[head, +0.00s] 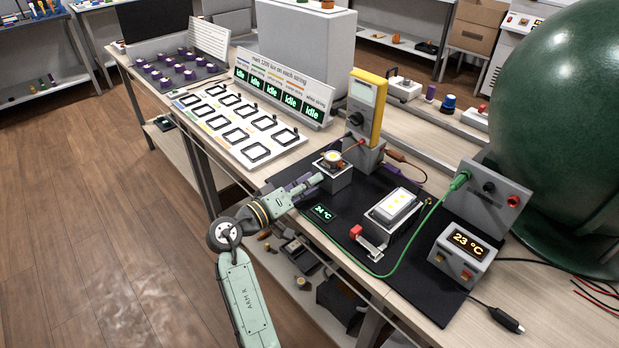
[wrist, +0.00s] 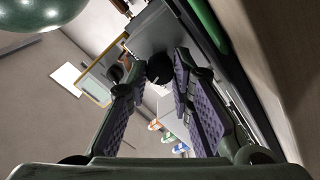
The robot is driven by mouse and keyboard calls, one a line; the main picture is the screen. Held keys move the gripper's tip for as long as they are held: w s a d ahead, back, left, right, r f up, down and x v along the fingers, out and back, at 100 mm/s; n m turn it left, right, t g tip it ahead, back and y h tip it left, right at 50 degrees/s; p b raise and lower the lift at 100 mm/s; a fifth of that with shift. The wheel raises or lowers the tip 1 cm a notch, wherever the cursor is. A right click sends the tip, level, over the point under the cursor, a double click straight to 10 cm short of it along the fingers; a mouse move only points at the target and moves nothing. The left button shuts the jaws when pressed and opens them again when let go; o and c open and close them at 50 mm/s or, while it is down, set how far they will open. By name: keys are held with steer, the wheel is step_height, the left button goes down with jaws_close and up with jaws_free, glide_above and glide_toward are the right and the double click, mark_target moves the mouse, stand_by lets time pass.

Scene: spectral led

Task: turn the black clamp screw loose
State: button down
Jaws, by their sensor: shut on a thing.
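The black clamp screw (wrist: 158,70) shows in the wrist view as a dark round knob between my fingertips. My gripper (wrist: 158,74) is shut on it, with a purple-padded finger on each side. In the head view my gripper (head: 312,182) reaches the left side of a small grey clamp block (head: 338,181) at the edge of the black mat. The screw is hidden there behind the fingers. A round LED piece with a yellow centre (head: 333,156) sits on top of the block. I cannot tell how far the screw is turned.
A yellow multimeter (head: 367,104) stands just behind the block. A lit LED panel fixture (head: 397,205) and a green cable (head: 376,274) lie to the right. Wooden floor is free at left.

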steer(key=n+p, duration=0.2)
steer(key=n, duration=0.1)
steer(key=shift+r+n, duration=0.1)
steer(key=shift+n, duration=0.2)
steer(key=shift+n+p, duration=0.4)
steer(key=shift+n, duration=1.1)
steer(key=c, duration=1.4)
jaws_free()
steer(key=shift+f, duration=0.2)
